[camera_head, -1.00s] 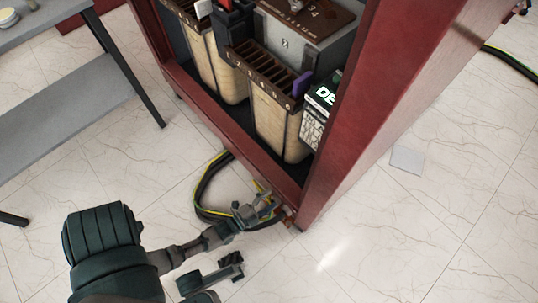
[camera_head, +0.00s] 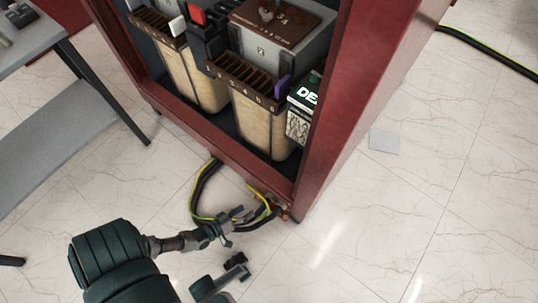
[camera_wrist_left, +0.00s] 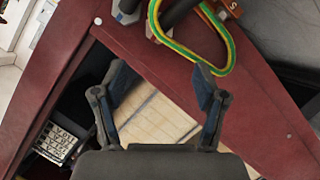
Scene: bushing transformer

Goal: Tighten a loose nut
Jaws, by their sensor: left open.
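My left gripper (camera_head: 228,225) is low in front of the red cabinet (camera_head: 345,130), beside its bottom corner and the looped cable (camera_head: 203,190). In the left wrist view its two fingers (camera_wrist_left: 162,76) are wide apart with nothing between them. Beyond them lie the cabinet's red bottom beam (camera_wrist_left: 145,50), the yellow-green cable (camera_wrist_left: 190,50) and a grey metal fitting (camera_wrist_left: 125,12). A brown terminal marked S (camera_wrist_left: 231,8) is at the top edge. I cannot make out the loose nut. Another arm part (camera_head: 225,275) shows below; its jaws are unclear.
Beige transformer coils (camera_head: 265,120) stand inside the cabinet. A grey table (camera_head: 60,115) is at the left. A flat grey plate (camera_head: 384,141) lies on the floor at the right. A black cable (camera_head: 490,50) runs at the upper right.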

